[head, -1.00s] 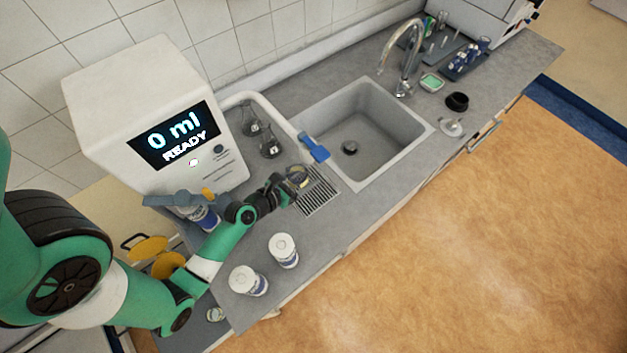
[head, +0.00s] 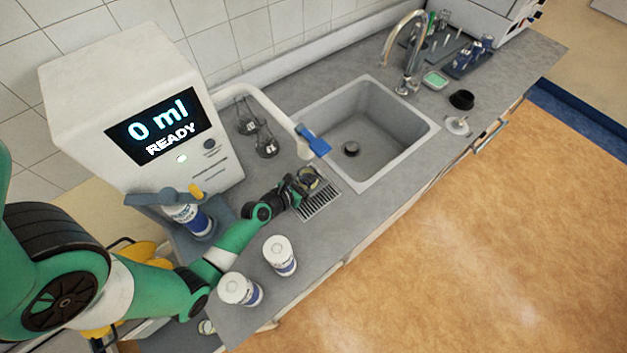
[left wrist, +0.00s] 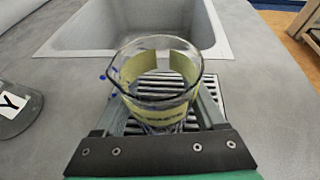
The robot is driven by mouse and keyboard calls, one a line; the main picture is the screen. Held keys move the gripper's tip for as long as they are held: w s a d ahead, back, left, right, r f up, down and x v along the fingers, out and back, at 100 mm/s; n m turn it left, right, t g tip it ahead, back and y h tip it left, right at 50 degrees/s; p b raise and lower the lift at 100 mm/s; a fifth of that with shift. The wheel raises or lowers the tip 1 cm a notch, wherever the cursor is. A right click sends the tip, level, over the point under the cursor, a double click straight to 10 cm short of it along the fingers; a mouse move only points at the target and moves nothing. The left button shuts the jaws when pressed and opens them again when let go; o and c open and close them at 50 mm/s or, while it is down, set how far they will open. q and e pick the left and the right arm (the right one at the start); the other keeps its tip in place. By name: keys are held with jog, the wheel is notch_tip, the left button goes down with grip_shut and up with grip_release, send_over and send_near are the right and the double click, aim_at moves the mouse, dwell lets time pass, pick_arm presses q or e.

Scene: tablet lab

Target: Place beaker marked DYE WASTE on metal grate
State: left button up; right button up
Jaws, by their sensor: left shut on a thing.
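The beaker is upright over the metal grate (head: 318,202), whose slots show through and around the glass (left wrist: 160,90). I cannot tell whether its base touches the grate. My right gripper is not in view.
The sink (head: 372,135) lies just beyond the grate. A blue-tipped spout (head: 312,140) arches from the dispenser (head: 130,100), close to the beaker. Two flasks (head: 267,146) stand behind. White-lidded jars (head: 280,255) stand on the near counter.

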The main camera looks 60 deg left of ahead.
pick_arm(q)
jog(key=shift+f, duration=0.1)
jog(key=o, duration=1.5)
jog(key=shift+c, duration=0.2)
jog(key=shift+r, duration=0.25)
jog(key=p+v, duration=0.2)
jog(key=v, duration=1)
jog(key=shift+f, duration=0.15)
